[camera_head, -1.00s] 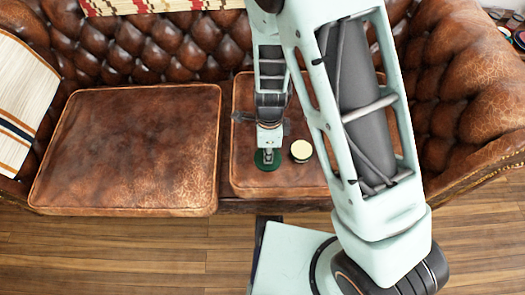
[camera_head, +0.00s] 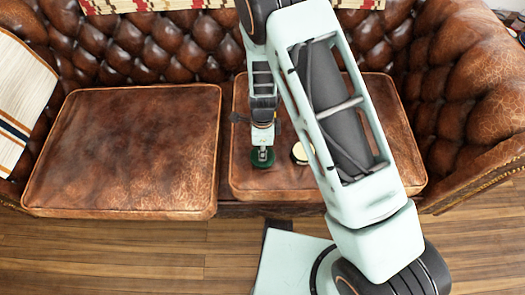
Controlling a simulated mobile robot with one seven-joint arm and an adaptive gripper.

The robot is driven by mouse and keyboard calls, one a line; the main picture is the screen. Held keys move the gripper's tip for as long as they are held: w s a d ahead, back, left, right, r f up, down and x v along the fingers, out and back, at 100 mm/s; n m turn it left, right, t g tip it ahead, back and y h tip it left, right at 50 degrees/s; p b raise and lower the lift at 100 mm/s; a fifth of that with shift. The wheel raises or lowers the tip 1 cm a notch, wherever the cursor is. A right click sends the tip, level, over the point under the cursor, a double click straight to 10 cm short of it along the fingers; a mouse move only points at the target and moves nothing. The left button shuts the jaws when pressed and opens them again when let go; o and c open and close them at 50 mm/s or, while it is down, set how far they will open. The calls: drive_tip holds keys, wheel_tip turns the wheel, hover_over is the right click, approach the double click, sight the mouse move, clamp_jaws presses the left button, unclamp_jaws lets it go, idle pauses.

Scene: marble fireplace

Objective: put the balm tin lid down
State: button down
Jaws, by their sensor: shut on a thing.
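The balm tin lid (camera_head: 262,158) is a dark green disc at the lower end of my gripper (camera_head: 263,150). My gripper points down and is shut on the lid, over the front left part of the right seat cushion (camera_head: 245,186). I cannot tell whether the lid touches the leather. The open balm tin (camera_head: 299,153), with a pale cream top and dark side, stands on the same cushion just right of the lid. My arm hides part of its right side.
The brown leather sofa has a bare left seat cushion (camera_head: 125,150), separated from the right one by a gap. A tufted backrest (camera_head: 150,48) rises behind. A striped pillow (camera_head: 22,110) leans at the left, and a rolled armrest (camera_head: 465,110) stands at the right.

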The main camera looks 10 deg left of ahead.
drive_tip(key=shift+f, duration=0.15)
drive_tip(key=c, duration=1.8)
unclamp_jaws()
wheel_tip(320, 180, up, 12)
drive_tip(key=p, duration=0.3)
drive_tip(key=shift+r+p, duration=0.2)
drive_tip(key=shift+p, duration=0.15)
